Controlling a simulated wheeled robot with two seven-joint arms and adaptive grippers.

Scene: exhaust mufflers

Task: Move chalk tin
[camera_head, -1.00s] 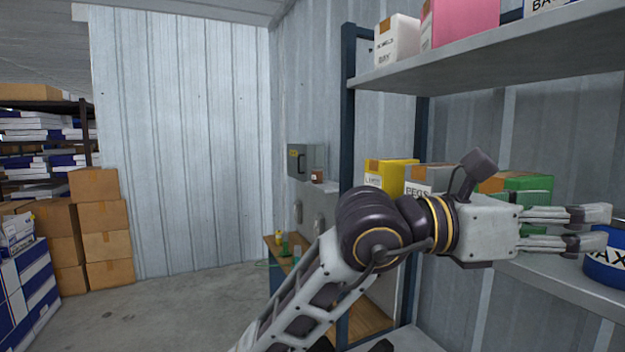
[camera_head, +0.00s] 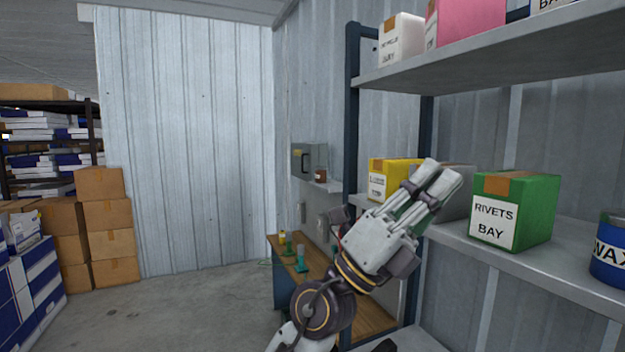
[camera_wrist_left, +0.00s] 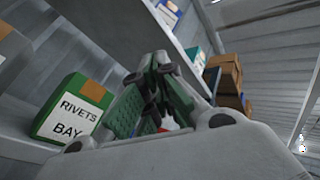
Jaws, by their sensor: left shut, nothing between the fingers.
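I cannot make out a chalk label on anything in view. A blue round tin marked WAX (camera_head: 608,252) stands on the middle shelf (camera_head: 540,262), cut off by the right edge of the head view. My left gripper (camera_head: 447,176) is shut and empty, pointing up and right in front of the shelf. It partly hides a grey box (camera_head: 461,200) there. Its fingers also show in the left wrist view (camera_wrist_left: 160,75), beside the green rivets box (camera_wrist_left: 72,112). My right gripper is not in view.
The green rivets box (camera_head: 515,210) and a yellow box (camera_head: 385,178) stand on the middle shelf. White (camera_head: 400,40) and pink (camera_head: 463,22) boxes are on the upper shelf. A low wooden bench (camera_head: 290,258) is behind my arm.

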